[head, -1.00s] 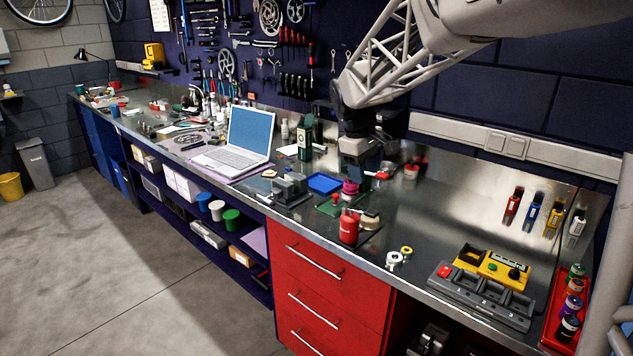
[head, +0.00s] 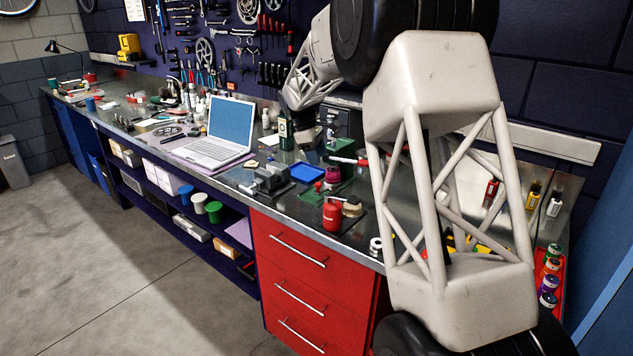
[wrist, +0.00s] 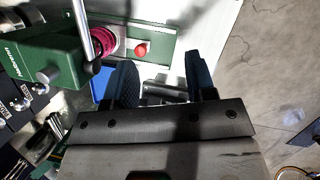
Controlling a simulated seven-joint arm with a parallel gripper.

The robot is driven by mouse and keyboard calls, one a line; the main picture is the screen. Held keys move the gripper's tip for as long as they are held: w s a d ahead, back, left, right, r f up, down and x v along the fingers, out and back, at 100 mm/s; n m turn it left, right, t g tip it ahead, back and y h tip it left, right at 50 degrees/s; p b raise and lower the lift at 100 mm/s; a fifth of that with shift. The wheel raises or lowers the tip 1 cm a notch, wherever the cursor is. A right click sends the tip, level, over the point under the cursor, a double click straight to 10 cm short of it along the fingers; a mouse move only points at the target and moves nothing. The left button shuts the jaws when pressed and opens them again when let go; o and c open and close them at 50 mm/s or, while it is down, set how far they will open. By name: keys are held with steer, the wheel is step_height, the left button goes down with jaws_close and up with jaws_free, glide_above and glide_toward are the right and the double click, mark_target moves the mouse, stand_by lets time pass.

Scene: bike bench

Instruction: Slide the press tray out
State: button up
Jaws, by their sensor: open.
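The green press (wrist: 50,55) fills the upper left of the wrist view, with a silver lever and a magenta ring (wrist: 103,40). A flat green plate with a red knob (wrist: 140,48) extends from it toward the bench's front edge; this looks like the press tray. In the head view, the press (head: 343,168) and the red knob (head: 318,186) stand mid-bench. My gripper (wrist: 160,64) is open, its two dark fingers apart and below the knob in the wrist view. It does not touch the knob. I cannot make out the fingers in the head view.
A blue tray (head: 307,174) and a grey vise (head: 268,181) lie left of the press. The laptop (head: 220,140) is further left. My arm hides much of the bench's right end.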

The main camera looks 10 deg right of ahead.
steer(key=n, duration=0.2)
glide_toward(318, 183)
steer(key=f, duration=0.1)
steer(key=shift+w+a+f+h, duration=0.1)
steer(key=shift+a+h, duration=0.05)
steer(key=shift+h, duration=0.25)
steer(key=shift+f, duration=0.1)
steer(key=shift+x, duration=3.85)
jaws_close()
